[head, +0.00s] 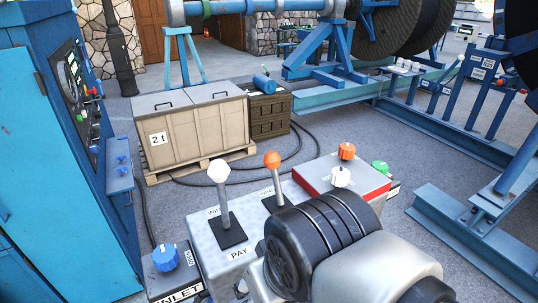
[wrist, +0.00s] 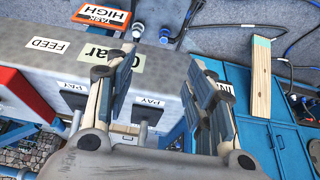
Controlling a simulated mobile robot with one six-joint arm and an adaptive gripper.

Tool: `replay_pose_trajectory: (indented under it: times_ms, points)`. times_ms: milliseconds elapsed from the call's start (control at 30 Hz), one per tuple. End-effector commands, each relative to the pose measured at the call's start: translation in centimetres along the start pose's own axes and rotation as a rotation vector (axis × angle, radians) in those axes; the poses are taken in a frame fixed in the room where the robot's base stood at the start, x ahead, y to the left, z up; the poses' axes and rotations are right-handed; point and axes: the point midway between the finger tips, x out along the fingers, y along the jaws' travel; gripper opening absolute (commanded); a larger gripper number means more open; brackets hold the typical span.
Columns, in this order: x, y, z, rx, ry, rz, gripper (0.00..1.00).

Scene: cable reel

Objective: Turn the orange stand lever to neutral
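The orange stand lever (head: 272,160) rises from a dark slot plate on the grey control stand (head: 206,242), its rod nearly upright in the head view. A white-knobbed lever (head: 218,172) stands to its left. In the wrist view my gripper (wrist: 163,75) is open, with no object visible between its two fingers. In the head view my arm hides the fingers and the stand's near right part.
A red-edged box (head: 360,188) with an orange knob (head: 347,151) and a white knob (head: 341,176) sits right of the levers. A blue knob (head: 166,257) is at front left. A blue cabinet (head: 60,150) stands left. A crate (head: 195,130) stands behind on a pallet.

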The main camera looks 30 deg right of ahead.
Motion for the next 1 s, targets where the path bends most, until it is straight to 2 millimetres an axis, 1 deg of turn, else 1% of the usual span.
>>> replay_pose_trajectory:
  times_ms: [33, 67, 167, 200, 267, 300, 367, 400, 467, 500, 600, 700, 800, 900, 1000]
  points:
    - [-1.3, 0.2, -1.3, 0.005, -0.011, 0.005, 0.49]
    - [-2.0, 0.4, -2.2, 0.008, -0.021, 0.008, 0.49]
    - [-4.7, 1.3, -5.8, 0.024, -0.067, 0.024, 0.49]
    - [-5.8, 1.7, -7.5, 0.031, -0.086, 0.031, 0.49]
    - [-7.3, 2.5, -10.0, 0.042, -0.120, 0.042, 0.49]
    - [-8.2, 3.0, -11.6, 0.049, -0.140, 0.049, 0.49]
    - [-9.3, 3.9, -14.0, 0.062, -0.173, 0.058, 0.49]
    - [-10.0, 4.5, -15.5, 0.070, -0.194, 0.064, 0.49]
    - [-10.8, 5.5, -17.8, 0.083, -0.226, 0.072, 0.49]
    - [-11.3, 6.2, -19.2, 0.091, -0.248, 0.077, 0.49]
    - [-12.2, 7.9, -22.6, 0.112, -0.299, 0.090, 0.49]
    - [-12.6, 9.6, -25.2, 0.130, -0.342, 0.098, 0.49]
    - [-12.7, 10.8, -26.9, 0.144, -0.374, 0.104, 0.49]
    - [-12.6, 11.5, -27.8, 0.152, -0.394, 0.107, 0.49]
    - [-12.3, 11.8, -28.0, 0.155, -0.403, 0.109, 0.49]
